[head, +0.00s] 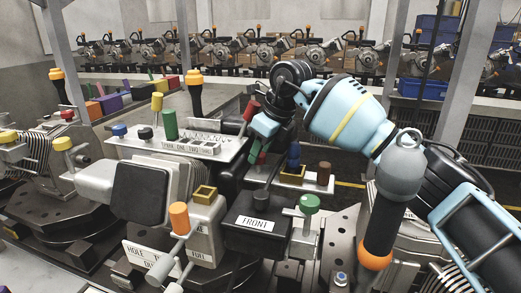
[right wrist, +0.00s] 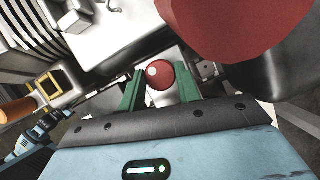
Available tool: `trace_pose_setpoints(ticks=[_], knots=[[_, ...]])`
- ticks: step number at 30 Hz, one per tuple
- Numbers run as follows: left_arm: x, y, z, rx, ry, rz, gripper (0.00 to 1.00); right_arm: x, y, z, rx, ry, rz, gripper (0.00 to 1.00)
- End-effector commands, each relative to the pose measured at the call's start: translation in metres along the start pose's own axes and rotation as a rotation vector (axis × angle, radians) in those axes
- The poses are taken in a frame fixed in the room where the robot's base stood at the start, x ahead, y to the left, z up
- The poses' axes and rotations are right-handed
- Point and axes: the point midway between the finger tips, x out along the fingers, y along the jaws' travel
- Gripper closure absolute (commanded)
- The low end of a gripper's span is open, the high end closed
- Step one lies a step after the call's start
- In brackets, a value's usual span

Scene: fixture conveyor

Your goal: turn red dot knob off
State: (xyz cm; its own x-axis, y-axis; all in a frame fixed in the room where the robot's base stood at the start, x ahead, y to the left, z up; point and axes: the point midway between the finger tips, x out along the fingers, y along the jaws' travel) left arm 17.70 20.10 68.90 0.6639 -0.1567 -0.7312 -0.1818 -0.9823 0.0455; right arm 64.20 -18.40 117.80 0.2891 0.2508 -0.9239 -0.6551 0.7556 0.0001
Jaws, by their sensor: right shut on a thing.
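A round red knob (right wrist: 160,76) with a pale spot on it sits between the two green fingers of my right gripper (right wrist: 161,82) in the right wrist view. The fingers are shut on it, one on each side. In the head view my right gripper (head: 257,154) points down at the middle of the fixture, behind the black FRONT block (head: 255,228). The held knob is hidden there. Whether the knob is turned on or off cannot be told. My left gripper is not in view.
Another red knob (head: 252,109) on a tilted stem stands close beside my gripper; a large red shape (right wrist: 225,25) fills the top of the wrist view. A labelled white panel (head: 180,146) with a green peg, a green knob (head: 309,204) and an orange knob (head: 180,217) stand around.

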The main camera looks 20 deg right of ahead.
Motion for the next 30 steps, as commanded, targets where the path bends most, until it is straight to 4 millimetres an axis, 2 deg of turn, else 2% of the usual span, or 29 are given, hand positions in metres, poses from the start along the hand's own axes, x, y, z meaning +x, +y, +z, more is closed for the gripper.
trace_pose_setpoints(ticks=[11, 30], knots=[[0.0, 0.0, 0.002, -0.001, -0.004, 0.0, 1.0, 0.0, -0.001, 0.0, -0.061, -0.001, 0.025, 0.89], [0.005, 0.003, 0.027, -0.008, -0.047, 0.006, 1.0, 0.002, -0.003, 0.001, -0.479, -0.001, 0.2, 0.89]])
